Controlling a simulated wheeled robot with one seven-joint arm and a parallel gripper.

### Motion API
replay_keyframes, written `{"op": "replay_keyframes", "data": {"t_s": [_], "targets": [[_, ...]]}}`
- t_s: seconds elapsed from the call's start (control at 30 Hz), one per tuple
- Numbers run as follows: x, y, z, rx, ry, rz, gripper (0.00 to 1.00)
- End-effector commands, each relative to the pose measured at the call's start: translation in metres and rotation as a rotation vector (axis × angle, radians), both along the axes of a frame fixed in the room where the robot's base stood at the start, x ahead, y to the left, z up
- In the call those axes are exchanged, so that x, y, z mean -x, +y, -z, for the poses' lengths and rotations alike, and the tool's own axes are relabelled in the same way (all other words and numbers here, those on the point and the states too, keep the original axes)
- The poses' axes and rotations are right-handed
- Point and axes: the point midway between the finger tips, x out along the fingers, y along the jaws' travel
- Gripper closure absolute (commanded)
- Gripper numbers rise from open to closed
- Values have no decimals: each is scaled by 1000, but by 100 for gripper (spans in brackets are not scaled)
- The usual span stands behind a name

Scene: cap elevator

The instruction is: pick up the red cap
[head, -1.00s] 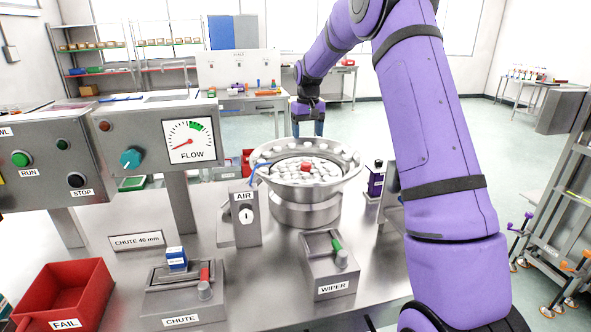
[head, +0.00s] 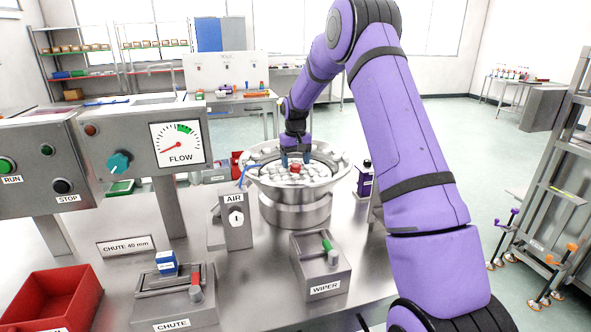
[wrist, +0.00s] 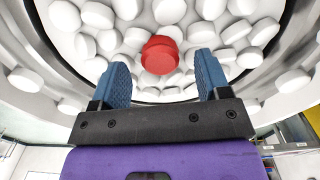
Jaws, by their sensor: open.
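The red cap (wrist: 160,55) lies among many white caps (wrist: 171,12) in the round metal bowl. In the wrist view it sits between and a little beyond the blue fingertips of my gripper (wrist: 160,72), and I see no contact. My gripper is open and empty. In the head view my gripper (head: 295,160) is low over the bowl (head: 262,184), just behind the red cap (head: 295,168).
The bowl's rim surrounds my fingers. In front stand the AIR post (head: 236,220), the WIPER box (head: 321,266) and the CHUTE box (head: 172,303). A dark purple bottle (head: 365,183) stands right of the bowl. The FLOW panel (head: 150,140) is at the left.

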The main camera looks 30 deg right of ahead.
Motion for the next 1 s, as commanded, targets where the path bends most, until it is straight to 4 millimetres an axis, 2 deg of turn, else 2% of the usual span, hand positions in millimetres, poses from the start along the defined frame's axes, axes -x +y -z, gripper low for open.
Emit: {"op": "replay_keyframes", "data": {"t_s": [0.13, 0.37, 0.5, 0.6, 0.87, 1.0], "targets": [[0, 0, 16, 0, 1, 0, 30], [0, 0, 17, 0, 0, 0, 32], [0, 0, 16, 0, -1, 0, 65], [0, 0, 16, 0, -1, 0, 83], [0, 0, 15, 0, -1, 0, 83], [-1, 0, 3, 1, -5, 0, 83]]}}
